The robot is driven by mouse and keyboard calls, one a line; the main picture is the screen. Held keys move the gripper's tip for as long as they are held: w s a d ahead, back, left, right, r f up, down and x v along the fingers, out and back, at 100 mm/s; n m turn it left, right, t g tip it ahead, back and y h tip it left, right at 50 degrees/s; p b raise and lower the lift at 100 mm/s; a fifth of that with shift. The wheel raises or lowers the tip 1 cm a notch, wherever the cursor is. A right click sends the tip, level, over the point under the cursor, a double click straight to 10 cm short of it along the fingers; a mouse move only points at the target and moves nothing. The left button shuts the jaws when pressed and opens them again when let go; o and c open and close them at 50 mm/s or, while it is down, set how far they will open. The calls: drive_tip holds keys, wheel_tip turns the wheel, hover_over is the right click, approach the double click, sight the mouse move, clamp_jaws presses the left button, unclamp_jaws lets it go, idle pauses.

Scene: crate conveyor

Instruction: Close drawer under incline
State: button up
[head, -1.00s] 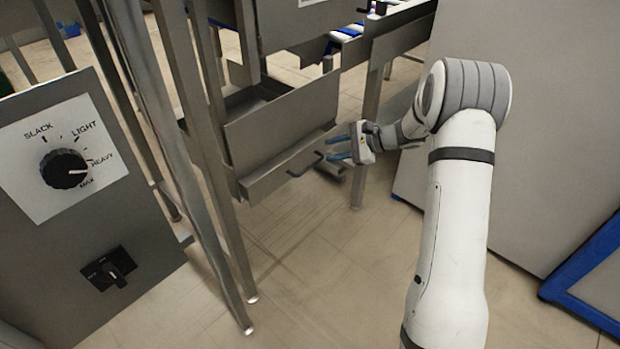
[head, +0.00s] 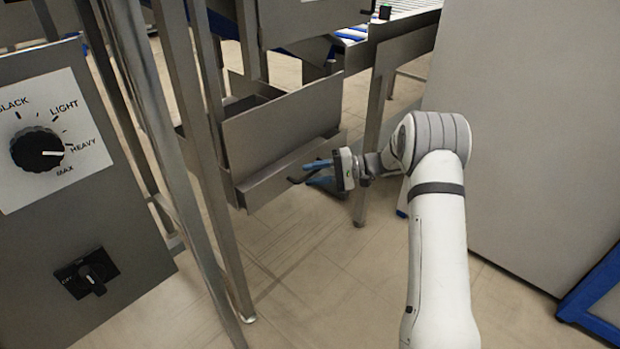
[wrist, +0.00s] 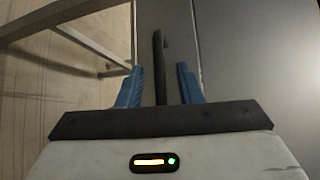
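The grey metal drawer (head: 285,130) is pulled out below the incline (head: 345,35), with its open top showing behind the front panel. A dark bar handle (wrist: 158,65) sticks out from the drawer's front. My gripper (head: 315,172) is at the drawer's lower front. In the wrist view, its two blue fingers (wrist: 158,85) stand apart on either side of the handle, with a gap on both sides. The fingers are open and not closed on the handle. In the head view the fingers partly cover the handle.
A control panel (head: 70,200) with a dial (head: 37,150) and a switch stands at the left. Metal frame legs (head: 215,170) rise beside the drawer. A large grey cabinet (head: 550,120) is at the right, with a blue-edged panel (head: 595,285) low beside it. The floor in front is clear.

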drive_tip(key=shift+a+f, duration=0.1)
drive_tip(key=shift+a, duration=0.5)
clamp_jaws()
